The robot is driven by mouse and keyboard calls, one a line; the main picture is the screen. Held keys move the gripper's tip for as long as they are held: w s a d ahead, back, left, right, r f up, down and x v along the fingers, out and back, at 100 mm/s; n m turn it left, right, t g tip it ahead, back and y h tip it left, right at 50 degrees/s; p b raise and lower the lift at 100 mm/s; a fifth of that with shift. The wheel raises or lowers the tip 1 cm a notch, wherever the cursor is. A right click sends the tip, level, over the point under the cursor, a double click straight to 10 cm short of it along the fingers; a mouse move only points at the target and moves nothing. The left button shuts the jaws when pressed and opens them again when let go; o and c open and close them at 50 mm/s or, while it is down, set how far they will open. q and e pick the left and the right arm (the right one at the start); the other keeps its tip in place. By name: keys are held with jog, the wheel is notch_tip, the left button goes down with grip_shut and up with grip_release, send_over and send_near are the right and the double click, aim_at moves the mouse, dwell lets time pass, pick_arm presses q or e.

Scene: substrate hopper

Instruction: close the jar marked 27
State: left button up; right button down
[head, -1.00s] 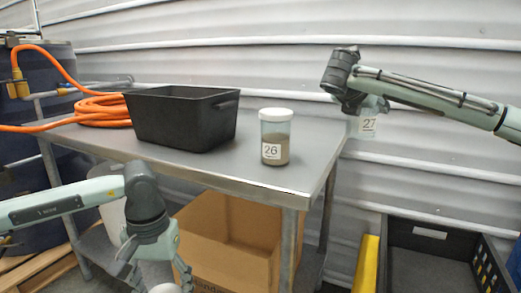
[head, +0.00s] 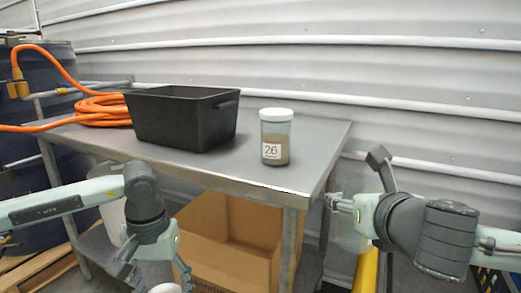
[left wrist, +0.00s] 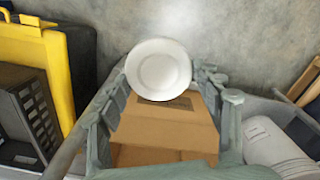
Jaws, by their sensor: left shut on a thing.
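My left gripper (head: 160,275) is low at the bottom of the head view, in front of the table. It is shut on a round white lid (left wrist: 158,70), seen between its fingers in the left wrist view; part of the lid (head: 165,288) also shows in the head view. My right gripper (head: 350,215) is right of the table's front corner, shut on a clear jar (head: 348,238) that is partly hidden by the fingers. Its label is not visible now. The two grippers are well apart.
A closed jar marked 26 (head: 275,128) stands on the metal table (head: 220,172), beside a black bin (head: 170,122) and an orange hose (head: 100,108). A cardboard box (head: 225,250) is below. A yellow object (left wrist: 45,70) and black crate (left wrist: 22,115) show in the left wrist view.

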jog(key=shift+a, duration=0.35)
jog(key=shift+d+f, duration=0.2)
jog(key=shift+d, duration=0.85)
pick_arm(q)
jog(key=shift+r, duration=0.3)
pick_arm(e)
jog(key=shift+r, duration=0.3)
pick_arm(q)
jog(key=shift+f, duration=0.1)
pick_arm(e)
jog(key=shift+f, duration=0.1)
jog(key=shift+s+a+f, duration=0.15)
jog(key=shift+a+f, duration=0.1)
jog(key=shift+f, duration=0.05)
jog(key=s+a+f+n+g+y, duration=0.1)
jog(key=s+a+f+n+y, duration=0.2)
jog(key=a+f, duration=0.3)
jog(key=s+a+f+n+g+y, duration=0.2)
jog(key=s+a+f+n+y, duration=0.2)
jog(key=a+f, duration=0.3)
jog(key=shift+s+f+n+y, duration=0.3)
jog(key=shift+s+f+y, duration=0.2)
jog(key=shift+f+y, duration=0.2)
pick_arm(q)
jog(key=shift+d, duration=0.1)
